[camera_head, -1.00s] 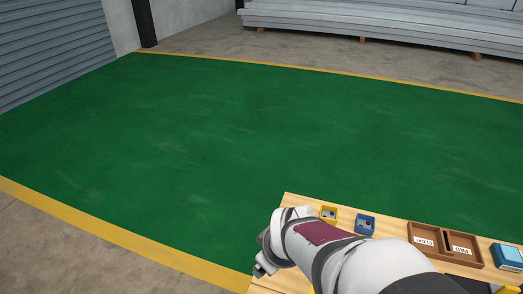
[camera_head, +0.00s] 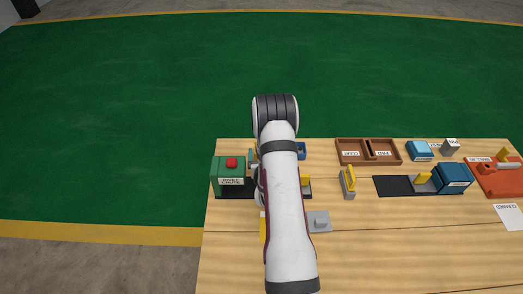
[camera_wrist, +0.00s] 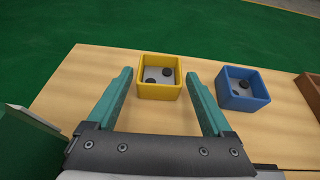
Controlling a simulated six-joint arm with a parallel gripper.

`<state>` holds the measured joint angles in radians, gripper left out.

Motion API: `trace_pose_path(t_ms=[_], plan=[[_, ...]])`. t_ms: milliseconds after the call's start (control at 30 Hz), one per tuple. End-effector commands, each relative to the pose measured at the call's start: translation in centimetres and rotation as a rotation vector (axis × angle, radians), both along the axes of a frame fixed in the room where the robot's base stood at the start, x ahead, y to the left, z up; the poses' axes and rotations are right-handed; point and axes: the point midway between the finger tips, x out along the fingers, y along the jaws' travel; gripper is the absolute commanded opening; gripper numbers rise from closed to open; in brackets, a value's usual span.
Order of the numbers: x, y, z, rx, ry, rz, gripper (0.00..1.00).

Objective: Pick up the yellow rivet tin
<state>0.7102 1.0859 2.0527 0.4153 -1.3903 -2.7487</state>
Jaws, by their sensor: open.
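The yellow rivet tin (camera_wrist: 160,92) is a small square open box with dark rivets inside, standing upright near the bench's far edge in the wrist view. My gripper (camera_wrist: 159,75) is open, with one teal finger to each side of the tin in the picture. Gaps show between the fingers and the tin's walls, and nothing is held. I cannot tell how far above the bench the fingertips are. In the head view my arm hides most of the tin and the gripper.
A blue tin (camera_wrist: 243,90) with dark pieces stands close to the right finger. A green rivet chute (camera_head: 229,173) is left of my arm. A brown divided tray (camera_head: 368,162), a yellow-handled clamp (camera_head: 348,182) and a blue block (camera_head: 454,178) are to the right.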

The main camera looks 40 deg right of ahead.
Motion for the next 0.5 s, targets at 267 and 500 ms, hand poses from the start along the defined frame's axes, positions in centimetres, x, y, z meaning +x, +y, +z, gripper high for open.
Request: trace_pose_path(t_ms=[267,500], plan=[[1.12,-0.98,-0.61,0.002,0.000,0.001,0.85],[1.11,-0.95,-0.59,0.002,-0.001,0.000,0.51]])
